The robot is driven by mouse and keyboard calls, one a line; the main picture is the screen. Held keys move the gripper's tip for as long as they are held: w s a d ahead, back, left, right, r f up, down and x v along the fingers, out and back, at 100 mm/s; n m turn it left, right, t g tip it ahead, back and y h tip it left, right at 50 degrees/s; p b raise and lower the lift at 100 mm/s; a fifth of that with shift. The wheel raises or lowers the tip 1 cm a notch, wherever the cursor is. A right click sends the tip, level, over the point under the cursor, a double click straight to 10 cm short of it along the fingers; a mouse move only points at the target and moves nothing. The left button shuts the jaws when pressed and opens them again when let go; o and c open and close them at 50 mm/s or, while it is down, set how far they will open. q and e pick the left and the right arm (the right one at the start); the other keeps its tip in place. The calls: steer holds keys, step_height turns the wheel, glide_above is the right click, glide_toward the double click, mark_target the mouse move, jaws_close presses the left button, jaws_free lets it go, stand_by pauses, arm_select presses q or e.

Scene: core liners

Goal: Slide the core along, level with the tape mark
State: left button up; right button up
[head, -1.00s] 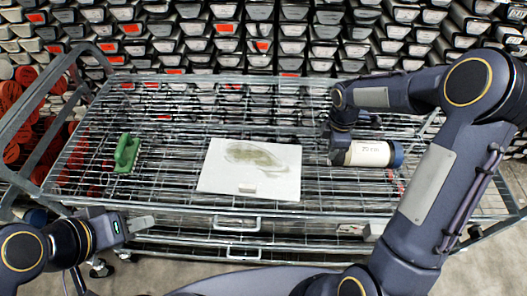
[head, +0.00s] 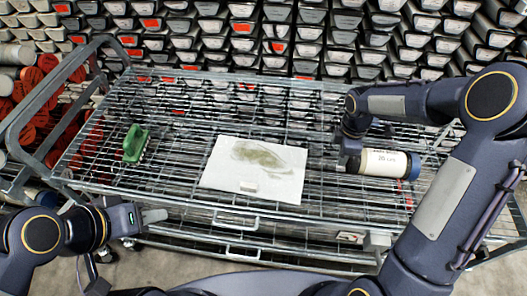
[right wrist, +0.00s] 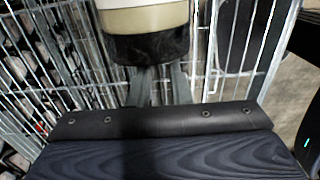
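The core (head: 385,162) is a cream cylinder with printed lettering and a dark blue right end. It lies lengthwise on the wire cart (head: 165,190), right of a white card. My right gripper (head: 350,160) is low at the core's left end. In the right wrist view, the core (right wrist: 145,18) ends in a black band, and my right gripper's fingers (right wrist: 160,85) are close together against or under it, with tips hidden. They look shut, not around the core. My left gripper (head: 153,215) is at the cart's front left edge, holding nothing visible. I cannot make out the tape mark clearly.
The white card (head: 225,178) with a greenish-grey patch lies mid-cart. A green handled block (head: 134,143) lies at the left. Tubular handles and rails edge the cart. Racks of core boxes (head: 250,45) stand behind. Bare wire grid lies between card and core.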

steer(key=shift+w+a, duration=0.1)
steer(key=shift+a, duration=0.4)
step_height(320, 180, up, 9)
steer(key=p, duration=0.6)
steer(key=shift+p, duration=0.4)
